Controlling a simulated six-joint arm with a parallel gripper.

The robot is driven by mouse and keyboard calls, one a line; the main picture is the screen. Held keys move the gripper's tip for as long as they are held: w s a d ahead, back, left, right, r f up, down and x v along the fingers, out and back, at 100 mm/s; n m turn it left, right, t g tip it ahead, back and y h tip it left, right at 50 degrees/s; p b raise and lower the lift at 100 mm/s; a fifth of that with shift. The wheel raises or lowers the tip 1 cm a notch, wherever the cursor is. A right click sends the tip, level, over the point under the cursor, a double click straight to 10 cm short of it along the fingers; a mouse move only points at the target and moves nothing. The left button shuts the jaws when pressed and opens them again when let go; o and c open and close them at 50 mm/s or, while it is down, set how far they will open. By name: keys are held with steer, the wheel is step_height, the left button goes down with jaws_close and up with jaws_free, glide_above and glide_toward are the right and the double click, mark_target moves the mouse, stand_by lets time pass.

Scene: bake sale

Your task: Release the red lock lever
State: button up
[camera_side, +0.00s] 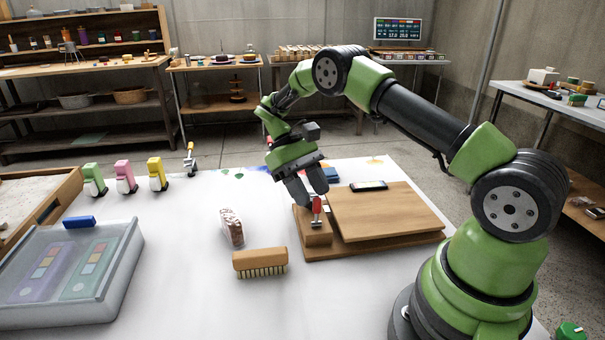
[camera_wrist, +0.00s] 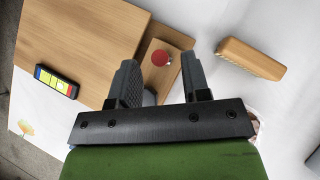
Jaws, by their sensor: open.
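The red lock lever (camera_side: 317,208) stands upright on a small wooden block (camera_side: 313,237) at the left end of a wooden board fixture. My gripper (camera_side: 309,198) is just above and behind it, pointing down, with its jaws apart. In the wrist view the lever shows as a round red top (camera_wrist: 160,57) lying ahead of the gap between the two open fingers (camera_wrist: 167,80). Nothing is held. Whether a finger touches the lever cannot be told.
The large wooden board (camera_side: 390,212) lies right of the lever, with a phone-like device (camera_side: 369,186) behind it. A brush (camera_side: 260,262) and a speckled item (camera_side: 232,227) lie to the left. A clear lidded case (camera_side: 65,270) stands far left. White table between is free.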

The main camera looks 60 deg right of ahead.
steer(key=v, duration=0.3)
steer(key=shift+w+d+r, duration=0.15)
steer(key=shift+w+r, duration=0.05)
steer(key=shift+r, duration=0.05)
steer(key=shift+w+r, duration=0.35)
steer(key=shift+r, duration=0.05)
steer(key=shift+r, duration=0.1)
step_height(320, 180, up, 16)
steer(key=n+t+h, duration=0.1)
steer(key=t+h, duration=0.1)
steer(key=t, duration=0.4)
glide_above(315, 198)
steer(key=s+a, duration=0.1)
steer(key=a, duration=0.2)
steer(key=s+a+m+t+y, duration=0.1)
steer(key=s+a+t, duration=0.2)
steer(key=s, duration=0.3)
steer(key=s+a+r+m+t+y, duration=0.1)
steer(key=s+a+t, duration=0.2)
steer(key=s+t, duration=0.3)
steer(key=shift+s+a+m, duration=0.2)
steer(key=shift+s+m, duration=0.2)
steer(key=shift+s, duration=0.1)
